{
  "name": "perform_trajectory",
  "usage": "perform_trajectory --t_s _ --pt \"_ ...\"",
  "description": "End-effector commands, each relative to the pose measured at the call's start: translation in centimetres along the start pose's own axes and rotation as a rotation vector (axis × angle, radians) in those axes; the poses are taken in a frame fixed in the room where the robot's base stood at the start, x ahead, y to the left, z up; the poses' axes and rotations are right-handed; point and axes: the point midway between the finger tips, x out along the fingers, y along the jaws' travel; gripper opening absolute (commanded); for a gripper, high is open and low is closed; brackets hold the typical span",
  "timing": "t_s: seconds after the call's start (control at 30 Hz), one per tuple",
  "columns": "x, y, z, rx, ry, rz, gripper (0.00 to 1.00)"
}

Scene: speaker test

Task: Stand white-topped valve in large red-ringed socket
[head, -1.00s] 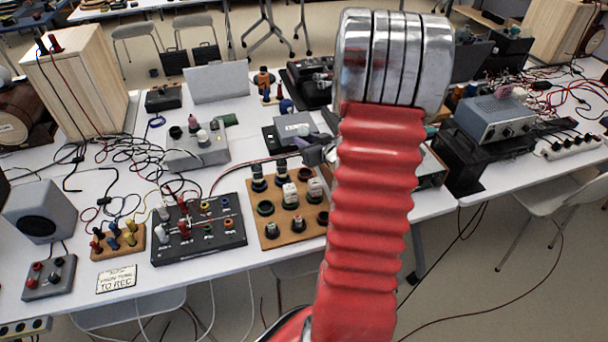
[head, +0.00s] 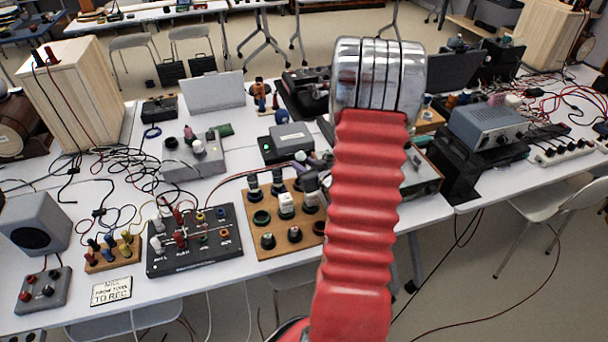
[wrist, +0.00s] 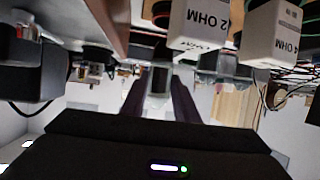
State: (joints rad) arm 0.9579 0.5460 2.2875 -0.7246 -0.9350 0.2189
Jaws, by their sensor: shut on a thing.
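The wooden socket board (head: 246,236) lies near the table's front edge in the head view. A large socket with a reddish ring (head: 319,227) is at its right side, partly behind my arm. A green-ringed socket (head: 262,217) is at the left. My dark gripper (wrist: 160,88) is over the board's back right part, shut on a clear, glassy piece (wrist: 157,80) seen between the fingers in the wrist view. I take this to be the valve; its white top cannot be made out. Its lower end is not clear, so I cannot tell whether it touches anything.
White blocks marked in ohms (head: 286,204) stand on the board close to my gripper, and loom in the wrist view (wrist: 270,35). Dark valves (head: 253,186) stand at the back left. A black panel with plugs (head: 195,240) is left of the board. Loose cables lie further left.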

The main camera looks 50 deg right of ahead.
Motion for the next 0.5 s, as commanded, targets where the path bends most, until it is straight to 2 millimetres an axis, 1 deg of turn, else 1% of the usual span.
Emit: perform_trajectory --t_s 0.27,0.37,0.5 --pt "0.1 0.0 0.1 0.000 0.000 0.000 0.05" --pt "0.3 0.0 0.8 0.001 -0.001 -0.001 0.05" --pt "0.9 0.0 2.3 0.002 -0.002 0.000 0.05"
